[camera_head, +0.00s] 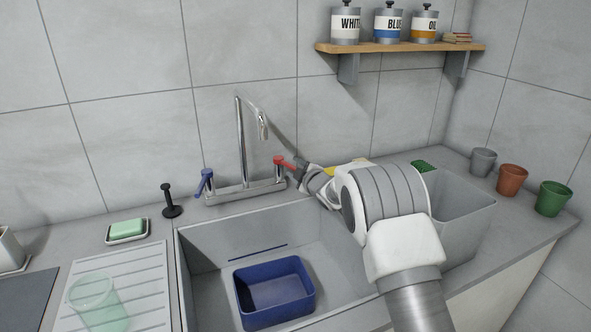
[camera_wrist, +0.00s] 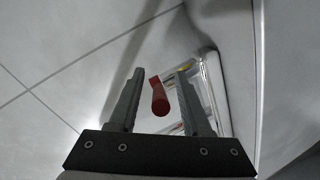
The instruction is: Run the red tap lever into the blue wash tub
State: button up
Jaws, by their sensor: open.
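The red tap lever (camera_head: 284,162) is on the right side of the chrome tap (camera_head: 241,150) behind the sink. In the wrist view the red lever (camera_wrist: 159,97) lies between the two fingers of my gripper (camera_wrist: 158,100), with gaps on both sides. My gripper (camera_head: 299,165) is open and comes to the lever from the right in the head view. The blue wash tub (camera_head: 241,296) sits in the grey sink below the tap; no water shows in it. The spout (camera_head: 263,127) hangs above the sink, and no stream is visible.
A blue lever (camera_head: 204,181) is on the tap's left side. A black plunger-like object (camera_head: 170,203), a green soap on a dish (camera_head: 127,229) and a clear green cup (camera_head: 92,298) stand left. Pots (camera_head: 512,179) stand right. A shelf (camera_head: 400,47) hangs above.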

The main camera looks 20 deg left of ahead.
grip_shut()
dwell(1.4)
